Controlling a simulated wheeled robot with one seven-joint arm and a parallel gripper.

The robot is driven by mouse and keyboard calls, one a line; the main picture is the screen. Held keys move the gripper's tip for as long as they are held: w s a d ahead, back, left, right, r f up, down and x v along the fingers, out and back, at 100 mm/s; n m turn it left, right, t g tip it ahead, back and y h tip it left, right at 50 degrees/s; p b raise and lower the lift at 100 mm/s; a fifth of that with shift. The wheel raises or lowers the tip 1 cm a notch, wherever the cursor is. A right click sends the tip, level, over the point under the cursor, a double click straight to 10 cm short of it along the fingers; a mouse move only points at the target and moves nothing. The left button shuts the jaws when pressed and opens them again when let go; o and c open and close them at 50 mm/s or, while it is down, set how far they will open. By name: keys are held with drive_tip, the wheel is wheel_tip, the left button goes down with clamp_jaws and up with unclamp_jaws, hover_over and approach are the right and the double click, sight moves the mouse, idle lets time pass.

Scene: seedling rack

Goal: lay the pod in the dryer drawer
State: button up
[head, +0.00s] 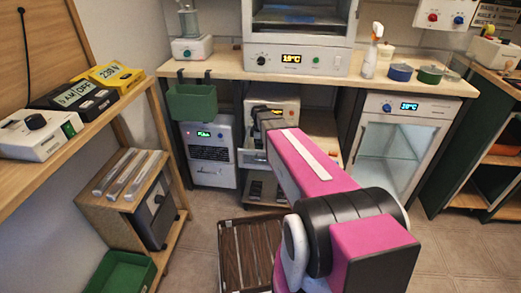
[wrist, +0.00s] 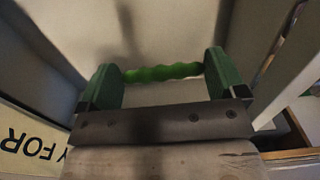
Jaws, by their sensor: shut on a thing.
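The pod (wrist: 163,72) is a green, bumpy, slender thing lying crosswise between the two green fingers of my gripper (wrist: 163,79) in the wrist view. My gripper is shut on it, one finger at each end. Below the pod is a pale, shaded surface with walls at the sides, which looks like the inside of the drawer (wrist: 165,25). I cannot tell whether the pod touches the bottom. In the head view, a beige appliance (head: 285,103), which looks like the dryer, stands under the bench. My pink arm reaches to it and hides the pod and most of the drawer.
A yellow label (wrist: 30,145) with black letters shows at the left in the wrist view. A green bin (head: 192,102) hangs from the wooden bench (head: 222,68). A glass-fronted cabinet (head: 398,150) stands to the right, and a slatted crate (head: 245,250) is on the floor.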

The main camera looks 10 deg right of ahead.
drive_tip(key=shift+w+f, duration=0.2)
drive_tip(key=shift+f, duration=1.55)
drive_tip(key=shift+f, duration=0.1)
drive_tip(key=o, duration=0.6)
wheel_tip(320, 180, up, 12)
drive_tip(key=shift+r, duration=0.1)
